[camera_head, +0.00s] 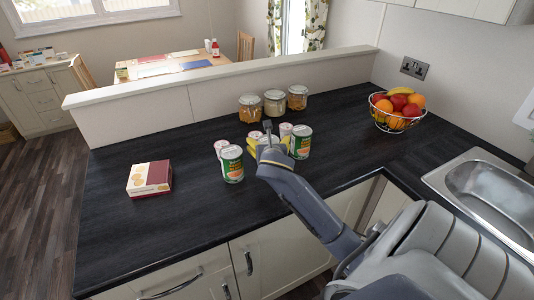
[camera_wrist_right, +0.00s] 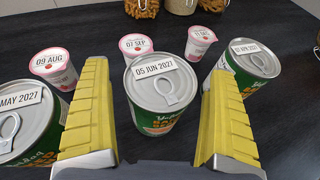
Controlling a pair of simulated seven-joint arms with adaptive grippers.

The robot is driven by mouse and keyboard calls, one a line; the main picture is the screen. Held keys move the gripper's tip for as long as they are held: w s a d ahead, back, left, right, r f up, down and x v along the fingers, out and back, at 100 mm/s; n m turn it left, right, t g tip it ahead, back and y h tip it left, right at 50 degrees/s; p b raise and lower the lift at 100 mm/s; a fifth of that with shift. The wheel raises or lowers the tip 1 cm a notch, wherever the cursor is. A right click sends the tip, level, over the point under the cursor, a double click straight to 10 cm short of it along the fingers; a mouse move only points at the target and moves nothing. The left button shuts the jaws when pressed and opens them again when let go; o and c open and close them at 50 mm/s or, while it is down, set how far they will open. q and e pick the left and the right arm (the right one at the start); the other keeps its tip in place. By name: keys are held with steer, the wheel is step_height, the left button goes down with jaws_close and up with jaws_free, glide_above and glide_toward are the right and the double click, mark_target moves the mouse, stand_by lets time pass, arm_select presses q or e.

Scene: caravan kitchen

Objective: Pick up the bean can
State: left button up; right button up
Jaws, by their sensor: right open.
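Three green cans with silver pull-tab lids stand upright on the dark counter. In the right wrist view the middle can (camera_wrist_right: 162,92), dated 05 JUN 2027, lies between the yellow-padded fingers of my right gripper (camera_wrist_right: 163,120). The fingers are apart, with a gap on either side of it. The left can (camera_wrist_right: 20,120), marked MAY 2027, and the right can (camera_wrist_right: 247,68), marked APR 2027, stand outside the fingers. In the head view, the left can (camera_head: 232,164) and right can (camera_head: 301,142) flank my right gripper (camera_head: 266,146); the gripper mostly hides the middle can. My left gripper is not in view.
Three small white-and-pink cups, dated 09 AUG (camera_wrist_right: 54,68), 07 SEP (camera_wrist_right: 136,45) and 11 DEC (camera_wrist_right: 199,42), stand behind the cans. Glass jars (camera_head: 274,103) are farther back. A red-and-cream box (camera_head: 149,179) lies left; a fruit basket (camera_head: 397,112) stands right.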

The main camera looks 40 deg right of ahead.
steer(key=c, duration=1.7)
steer(key=shift+o, duration=0.2)
steer(key=shift+r, duration=0.1)
